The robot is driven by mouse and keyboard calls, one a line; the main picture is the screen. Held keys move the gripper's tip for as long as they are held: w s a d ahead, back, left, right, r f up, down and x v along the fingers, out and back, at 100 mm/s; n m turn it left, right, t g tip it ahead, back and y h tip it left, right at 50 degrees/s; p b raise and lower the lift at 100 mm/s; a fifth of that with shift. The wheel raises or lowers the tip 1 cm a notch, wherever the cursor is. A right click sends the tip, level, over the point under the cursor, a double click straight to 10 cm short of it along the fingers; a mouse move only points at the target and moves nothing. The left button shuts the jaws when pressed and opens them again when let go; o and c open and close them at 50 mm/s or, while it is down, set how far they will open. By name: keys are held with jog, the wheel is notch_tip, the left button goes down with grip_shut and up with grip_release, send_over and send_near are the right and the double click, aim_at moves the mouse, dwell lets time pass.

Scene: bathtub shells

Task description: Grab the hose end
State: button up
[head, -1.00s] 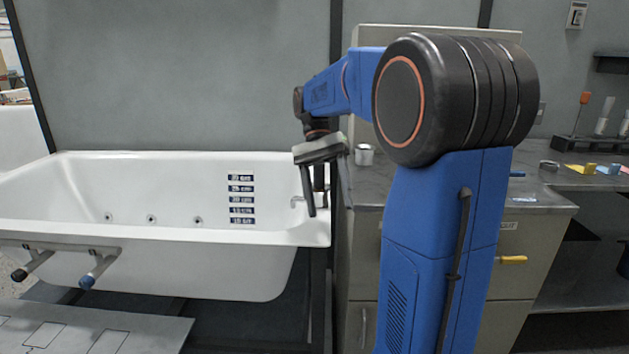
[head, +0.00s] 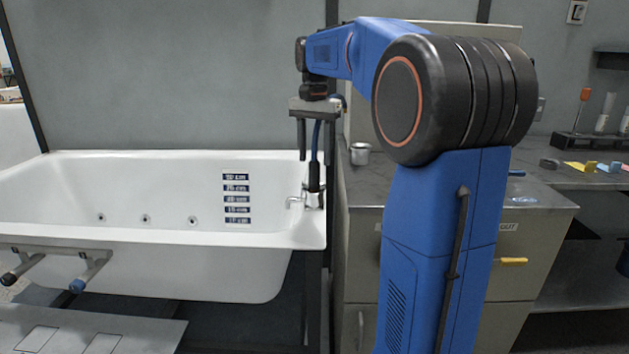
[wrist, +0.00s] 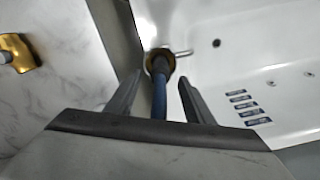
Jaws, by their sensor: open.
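My gripper (head: 316,160) is open and points straight down above the right end of the white bathtub (head: 130,240). A dark blue hose (head: 316,142) shows between its fingers, and a black hose end (head: 314,176) stands upright below, by the tub's tap (head: 295,202). In the wrist view, the hose (wrist: 159,98) lies between the two spread fingers of my gripper (wrist: 160,78), and its dark end part meets a brass-coloured ring (wrist: 160,57). Neither finger visibly touches the hose. How far the fingertips are from the hose end I cannot tell.
A steel counter (head: 370,186) with a metal cup (head: 360,154) stands right of the tub. A grey wall is close behind. A rack with tools (head: 590,143) is far right. A brass-coloured object (wrist: 17,53) shows at the wrist view's left.

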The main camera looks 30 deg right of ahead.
aim_at(314, 179)
jog(key=shift+f, duration=2.7)
grip_shut()
